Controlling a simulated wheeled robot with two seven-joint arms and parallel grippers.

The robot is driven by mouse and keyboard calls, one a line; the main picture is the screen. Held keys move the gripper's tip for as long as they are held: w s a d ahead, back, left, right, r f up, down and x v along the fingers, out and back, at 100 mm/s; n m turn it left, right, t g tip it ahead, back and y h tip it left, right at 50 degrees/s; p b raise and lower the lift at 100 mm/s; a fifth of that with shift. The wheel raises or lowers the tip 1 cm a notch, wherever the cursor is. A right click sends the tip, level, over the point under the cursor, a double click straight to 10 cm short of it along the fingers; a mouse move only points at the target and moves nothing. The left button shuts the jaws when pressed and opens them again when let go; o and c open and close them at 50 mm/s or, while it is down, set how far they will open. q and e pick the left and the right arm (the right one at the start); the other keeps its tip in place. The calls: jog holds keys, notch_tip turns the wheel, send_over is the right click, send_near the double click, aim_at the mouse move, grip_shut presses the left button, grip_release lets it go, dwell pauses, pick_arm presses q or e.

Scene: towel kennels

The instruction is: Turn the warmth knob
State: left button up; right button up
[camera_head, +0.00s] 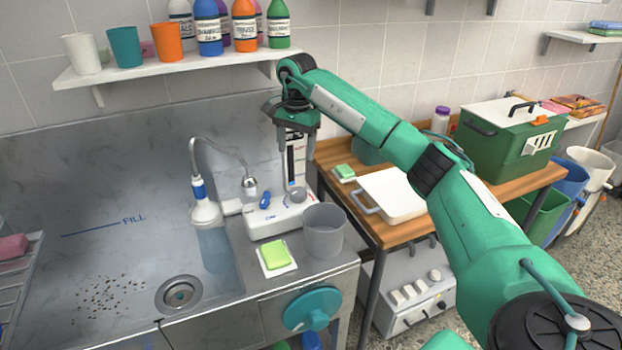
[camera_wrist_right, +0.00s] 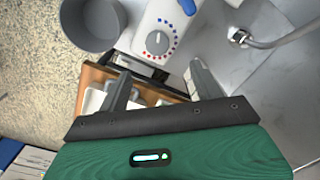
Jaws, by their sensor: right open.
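The warmth knob (camera_head: 297,194) is a round grey dial on top of the white mixer unit (camera_head: 267,222) beside the sink. In the right wrist view the knob (camera_wrist_right: 157,43) has a pale pointer line and an arc of blue to red dots around it. My right gripper (camera_head: 296,147) hangs above the unit, fingers pointing down, open and empty. In the wrist view its two fingers (camera_wrist_right: 159,72) are apart, with the knob visible beyond the tips and between their lines. The gripper does not touch the knob. My left gripper is not in view.
A blue lever (camera_head: 265,200) sits left of the knob. A grey cup (camera_head: 323,230) stands close at its right, a green sponge (camera_head: 275,254) in front. A curved hose with a shower head (camera_head: 205,210) is at left. The bottle shelf (camera_head: 160,72) is above.

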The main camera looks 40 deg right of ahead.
aim_at(298, 190)
jog(key=shift+n, duration=0.7)
jog(key=f+p, duration=0.1)
jog(key=f, duration=0.6)
jog(key=f+p, duration=0.2)
jog(key=f, duration=0.4)
jog(key=shift+d+f, duration=0.2)
jog(key=shift+f, duration=0.15)
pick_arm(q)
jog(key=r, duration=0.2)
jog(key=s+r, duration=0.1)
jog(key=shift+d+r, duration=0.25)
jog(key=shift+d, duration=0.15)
pick_arm(e)
jog(key=c, duration=1)
